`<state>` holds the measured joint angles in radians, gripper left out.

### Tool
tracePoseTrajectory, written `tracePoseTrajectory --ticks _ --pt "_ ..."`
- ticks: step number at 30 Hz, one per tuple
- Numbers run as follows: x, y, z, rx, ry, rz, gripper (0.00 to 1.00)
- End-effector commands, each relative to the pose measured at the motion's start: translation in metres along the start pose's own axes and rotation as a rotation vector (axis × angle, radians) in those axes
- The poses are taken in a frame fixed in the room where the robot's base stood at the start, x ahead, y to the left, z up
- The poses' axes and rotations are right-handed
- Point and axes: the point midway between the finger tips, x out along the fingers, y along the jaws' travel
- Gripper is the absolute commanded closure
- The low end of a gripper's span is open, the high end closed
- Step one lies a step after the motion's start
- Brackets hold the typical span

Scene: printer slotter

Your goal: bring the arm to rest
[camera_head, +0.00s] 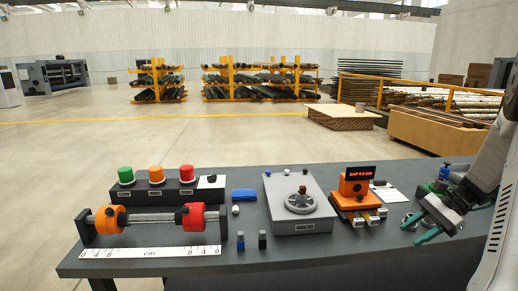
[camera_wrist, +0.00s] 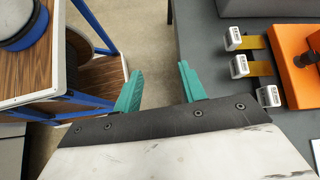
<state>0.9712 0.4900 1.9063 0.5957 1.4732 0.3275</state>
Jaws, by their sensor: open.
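My gripper (camera_head: 422,228) is at the right end of the grey table (camera_head: 270,256) in the head view, its green fingers spread and pointing left. In the wrist view my gripper (camera_wrist: 158,90) shows both green fingers wide apart with nothing between them. Below the gap are the table's edge and the bare floor. My arm comes in from the right side of the head view.
An orange device (camera_head: 355,188) with a red display and white-tipped tabs stands left of my gripper. Left of it are a grey box with a handwheel (camera_head: 300,203), a button box (camera_head: 156,193) and a roller slotter (camera_head: 150,219). A wood-topped cart (camera_wrist: 75,70) stands beside the table.

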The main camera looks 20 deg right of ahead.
Motion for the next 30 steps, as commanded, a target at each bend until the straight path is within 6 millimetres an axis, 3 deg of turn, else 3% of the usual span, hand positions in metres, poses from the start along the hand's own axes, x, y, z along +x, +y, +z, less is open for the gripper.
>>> tracePoseTrajectory --ticks 8,15,21,30 --pt "0.037 0.025 0.101 -0.338 0.180 0.262 0.59" --pt "0.070 0.067 0.182 -0.701 0.342 0.501 0.59" --pt "0.092 0.108 0.233 -0.999 0.464 0.658 0.59" --pt "0.115 0.160 0.284 -1.374 0.611 0.759 0.59"
